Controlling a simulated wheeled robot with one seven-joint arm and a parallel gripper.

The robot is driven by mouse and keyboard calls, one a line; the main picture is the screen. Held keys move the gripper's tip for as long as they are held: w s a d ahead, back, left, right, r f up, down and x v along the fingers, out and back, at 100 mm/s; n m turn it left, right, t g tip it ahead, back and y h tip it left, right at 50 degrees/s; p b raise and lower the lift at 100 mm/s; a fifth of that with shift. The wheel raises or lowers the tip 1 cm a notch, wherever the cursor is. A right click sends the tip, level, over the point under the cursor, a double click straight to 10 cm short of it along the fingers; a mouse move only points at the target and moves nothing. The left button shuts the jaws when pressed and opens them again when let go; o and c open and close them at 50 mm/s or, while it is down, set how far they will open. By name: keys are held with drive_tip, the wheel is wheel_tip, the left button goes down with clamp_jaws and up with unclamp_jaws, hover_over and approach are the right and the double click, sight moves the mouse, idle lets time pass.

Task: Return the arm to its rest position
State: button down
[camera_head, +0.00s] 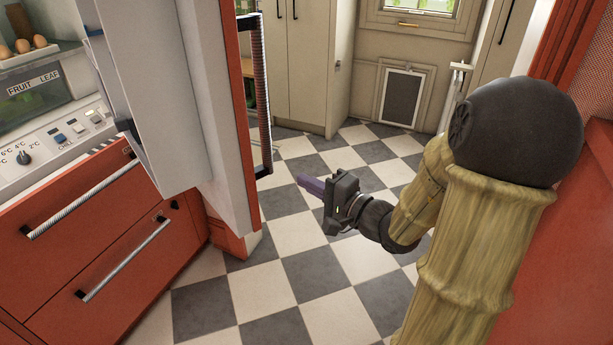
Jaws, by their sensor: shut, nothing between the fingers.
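My gripper (312,187) is in the middle of the head view, at the end of my bent arm, which comes in from the lower right. Its purple-grey fingers point left, toward the red fridge. The fingers are together and hold nothing. It is in the air above the checkered floor, apart from the fridge and everything else as far as I can see.
The red fridge's open door (215,110) stands left of my gripper, with a long handle (262,100). Below are two red drawers (85,215); eggs (22,46) sit inside. Cream cupboards (310,70) and a door with a pet flap (403,97) are behind. The checkered floor (290,255) is clear.

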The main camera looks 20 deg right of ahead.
idle(0.4)
drive_tip(key=s+a+f+n+g+y, duration=0.1)
drive_tip(key=s+a+f+n+g, duration=0.4)
drive_tip(key=s+a+f+g, duration=0.5)
drive_tip(key=s+d+f+n+g+h, duration=0.4)
drive_tip(key=s+d+f+g+h, duration=0.1)
drive_tip(key=s+h, duration=0.2)
drive_tip(key=w+d+r+n+t+h+p, duration=0.1)
drive_tip(key=w+r+p, duration=0.1)
drive_tip(key=r+p, duration=0.6)
drive_tip(key=w+d+r+n+t+h+p, duration=0.1)
drive_tip(key=r+h+p, duration=0.1)
drive_tip(key=r+p, duration=0.6)
wheel_tip(320, 180, up, 2)
drive_tip(key=shift+w+d+r+n+h, duration=0.1)
drive_tip(key=shift+w+d+n+h, duration=0.2)
drive_tip(key=shift+w, duration=0.1)
